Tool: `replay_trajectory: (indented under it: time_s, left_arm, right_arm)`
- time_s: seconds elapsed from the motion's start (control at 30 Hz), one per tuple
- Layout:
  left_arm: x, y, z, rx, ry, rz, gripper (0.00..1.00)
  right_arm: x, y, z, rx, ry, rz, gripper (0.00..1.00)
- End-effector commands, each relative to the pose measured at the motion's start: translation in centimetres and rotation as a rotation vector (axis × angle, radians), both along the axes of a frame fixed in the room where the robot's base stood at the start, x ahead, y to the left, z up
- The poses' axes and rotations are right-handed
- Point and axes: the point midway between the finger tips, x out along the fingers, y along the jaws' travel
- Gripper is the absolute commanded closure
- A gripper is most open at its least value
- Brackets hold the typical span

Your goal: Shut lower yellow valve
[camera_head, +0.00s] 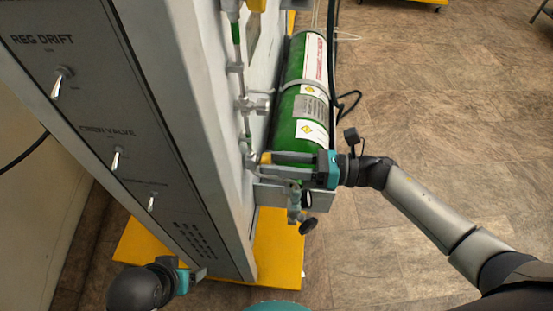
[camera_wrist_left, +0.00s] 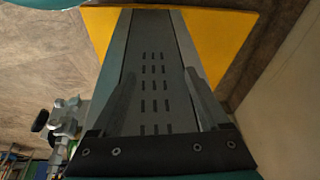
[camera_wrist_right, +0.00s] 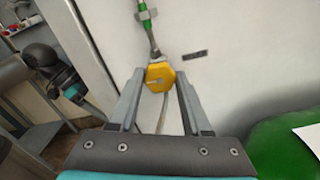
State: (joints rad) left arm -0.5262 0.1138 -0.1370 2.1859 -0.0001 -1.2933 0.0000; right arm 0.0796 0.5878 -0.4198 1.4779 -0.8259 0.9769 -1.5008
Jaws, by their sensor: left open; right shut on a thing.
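The lower yellow valve (camera_wrist_right: 160,76) is a yellow hexagonal knob on a thin pipe against the white panel side. In the right wrist view it sits between the fingertips of my right gripper (camera_wrist_right: 158,80), which is shut on it. In the head view the right gripper (camera_head: 268,165) reaches in from the right, and only a bit of the yellow valve (camera_head: 266,157) shows at its fingertips. My left gripper (camera_head: 196,275) is low beside the panel's front. In the left wrist view it (camera_wrist_left: 160,80) is open and empty, with the vented panel face beyond it.
A green cylinder (camera_head: 285,125) stands strapped just beyond the right gripper. Another yellow part (camera_head: 256,5) is at the top of the pipe. The grey panel (camera_head: 120,120) carries several toggle switches. A yellow base (camera_head: 280,245) lies below.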

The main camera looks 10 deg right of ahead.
Motion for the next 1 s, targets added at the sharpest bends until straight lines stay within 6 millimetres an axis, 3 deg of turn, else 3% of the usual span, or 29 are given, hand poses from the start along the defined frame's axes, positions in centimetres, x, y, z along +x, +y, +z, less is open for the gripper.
replay_trajectory:
  time_s: [0.4, 0.9, 0.93, 1.0]
  left_arm:
    - [-0.4, 0.0, -1.2, 0.003, 0.021, -0.003, 0.22]
    - [-0.5, 0.0, -1.5, 0.003, 0.027, -0.003, 0.22]
    - [-0.5, 0.0, -1.5, 0.003, 0.027, -0.003, 0.22]
    - [-0.5, 0.0, -1.5, 0.003, 0.027, -0.002, 0.22]
  right_arm:
    - [0.0, -0.1, -0.1, 0.054, 0.177, 0.0, 1.0]
    - [0.0, -0.1, -0.1, 0.06, 0.195, 0.0, 1.0]
    - [0.0, -0.1, -0.1, 0.06, 0.195, 0.0, 0.5]
    - [0.0, -0.1, -0.1, 0.06, 0.195, 0.0, 0.42]
